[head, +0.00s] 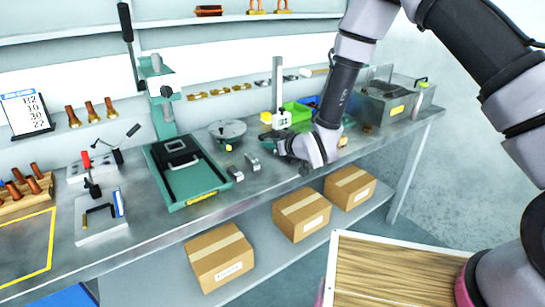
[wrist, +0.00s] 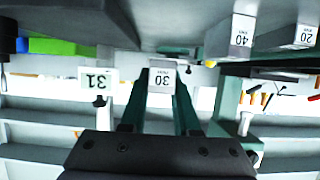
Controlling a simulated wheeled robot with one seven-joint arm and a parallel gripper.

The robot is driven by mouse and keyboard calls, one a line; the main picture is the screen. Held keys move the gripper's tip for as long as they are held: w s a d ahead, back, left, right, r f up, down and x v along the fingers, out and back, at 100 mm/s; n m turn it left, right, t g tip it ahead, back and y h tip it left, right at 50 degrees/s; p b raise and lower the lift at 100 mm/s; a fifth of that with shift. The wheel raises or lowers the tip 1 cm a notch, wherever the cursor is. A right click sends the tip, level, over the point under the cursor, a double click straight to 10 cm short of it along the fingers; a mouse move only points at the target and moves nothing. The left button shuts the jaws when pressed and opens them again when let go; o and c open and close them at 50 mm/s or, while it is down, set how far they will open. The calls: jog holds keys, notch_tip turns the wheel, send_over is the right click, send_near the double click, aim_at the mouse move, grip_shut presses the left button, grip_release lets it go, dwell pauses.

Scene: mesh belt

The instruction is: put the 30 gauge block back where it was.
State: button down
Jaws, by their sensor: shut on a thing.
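The 30 gauge block (wrist: 161,78) is a small grey block with a white "30" label. In the wrist view it sits between the fingertips of my gripper (wrist: 161,90), which is shut on it. In the head view my gripper (head: 284,146) is low over the bench, right of two other gauge blocks, and I cannot make out the held block there. The 40 block (wrist: 240,38) and the 20 block (wrist: 298,38) stand side by side in the wrist view. They also show in the head view, as the 40 block (head: 252,162) and the 20 block (head: 235,174).
A green press (head: 185,172) is left of the blocks. A card (head: 25,112) reads B2, 10, 30, 27.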

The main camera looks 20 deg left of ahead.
aim_at(271, 162)
jog(key=shift+f, duration=2.25)
jog(key=shift+f, duration=0.15)
jog(key=c, duration=0.6)
grip_release()
jog(key=shift+c, duration=0.2)
